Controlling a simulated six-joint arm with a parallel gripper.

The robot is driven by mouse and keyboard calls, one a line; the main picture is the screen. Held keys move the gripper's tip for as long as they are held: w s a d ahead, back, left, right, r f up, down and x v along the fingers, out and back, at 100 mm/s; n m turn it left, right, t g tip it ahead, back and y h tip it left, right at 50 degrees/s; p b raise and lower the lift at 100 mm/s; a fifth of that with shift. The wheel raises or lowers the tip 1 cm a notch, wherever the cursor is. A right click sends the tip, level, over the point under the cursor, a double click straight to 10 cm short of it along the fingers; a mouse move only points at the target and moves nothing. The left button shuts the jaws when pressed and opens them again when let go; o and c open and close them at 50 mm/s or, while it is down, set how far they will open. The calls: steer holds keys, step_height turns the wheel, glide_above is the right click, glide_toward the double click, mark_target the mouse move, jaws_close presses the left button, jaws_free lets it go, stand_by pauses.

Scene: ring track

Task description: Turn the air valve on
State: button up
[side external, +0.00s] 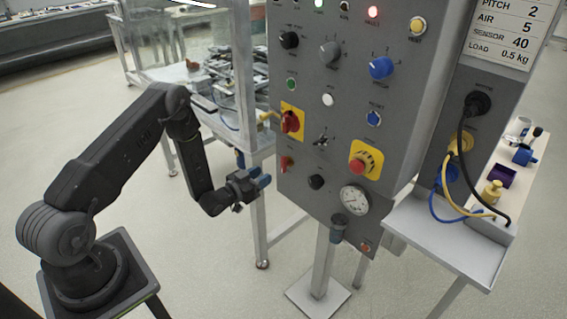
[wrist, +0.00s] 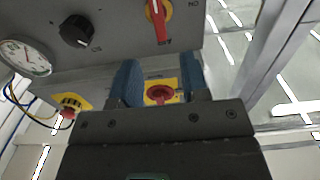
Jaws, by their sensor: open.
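The air valve is a small red handle low on the left side of the grey panel in the side view (side external: 286,162). In the wrist view its red lever (wrist: 157,20) is at the top edge, pointing down the picture, with lettering beside it and its upper end cut off. My gripper (side external: 262,179) has blue fingertips and is in front of the panel, left of and a little below the valve in the side view.
A red switch on a yellow plate (side external: 291,121) sits above the valve; it shows between the fingers in the wrist view (wrist: 160,92). A black knob (side external: 316,182), a gauge (side external: 354,200) and a red emergency button (side external: 360,164) are to the right. A framed bench (side external: 248,140) stands left.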

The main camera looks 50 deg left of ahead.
mark_target(282, 163)
steer(key=w, duration=1)
steer(key=c, duration=0.7)
steer(key=shift+c, duration=0.2)
